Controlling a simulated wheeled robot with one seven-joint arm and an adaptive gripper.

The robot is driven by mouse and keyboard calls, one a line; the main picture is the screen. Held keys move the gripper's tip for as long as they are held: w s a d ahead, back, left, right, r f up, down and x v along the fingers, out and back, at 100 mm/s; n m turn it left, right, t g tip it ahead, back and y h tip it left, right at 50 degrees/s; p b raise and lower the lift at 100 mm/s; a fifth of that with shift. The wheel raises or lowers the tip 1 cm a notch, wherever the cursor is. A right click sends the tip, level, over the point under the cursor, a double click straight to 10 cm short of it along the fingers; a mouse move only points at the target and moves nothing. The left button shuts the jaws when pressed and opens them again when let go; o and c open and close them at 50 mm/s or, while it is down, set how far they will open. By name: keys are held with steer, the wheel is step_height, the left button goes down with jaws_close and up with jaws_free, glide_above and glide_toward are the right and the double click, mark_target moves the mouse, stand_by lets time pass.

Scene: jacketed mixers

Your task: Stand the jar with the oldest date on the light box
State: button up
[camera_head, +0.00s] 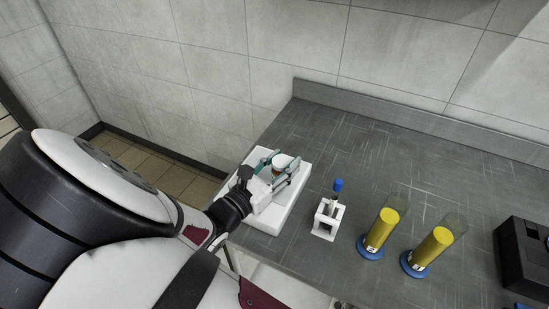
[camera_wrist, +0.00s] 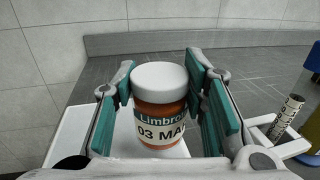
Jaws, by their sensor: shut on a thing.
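An orange-brown jar with a white lid (camera_wrist: 160,82) has a white label that reads "Limbro" and "03 MA", with the rest cut off by the finger. My gripper (camera_wrist: 162,100) is shut on this jar, with one green-padded finger on each side, and the jar is upright. In the head view the jar (camera_head: 283,161) shows between the fingers of my gripper (camera_head: 282,170), over the far end of a white slab that looks like the light box (camera_head: 294,203). White surface (camera_wrist: 68,138) also shows below the jar in the wrist view. I cannot tell whether the jar's base touches it.
Right of the slab, a small white holder (camera_head: 325,228) carries a blue-capped item (camera_head: 338,186). Beyond are two clear cylinders with yellow contents (camera_head: 380,230) (camera_head: 432,248) on blue bases, and a black device (camera_head: 522,262). A wall backs the grey counter (camera_head: 400,150).

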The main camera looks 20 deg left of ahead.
steer(key=w+a+f+b, duration=0.2)
steer(key=w+a+b, duration=0.1)
steer(key=w+a+f+b, duration=0.1)
steer(key=w+a+b, duration=0.1)
steer(key=shift+w+f, duration=0.1)
steer(key=shift+f, duration=0.1)
steer(key=shift+f+b, duration=0.35)
steer(key=shift+f, duration=0.05)
steer(key=shift+f, duration=0.25)
steer(key=o, duration=1.3)
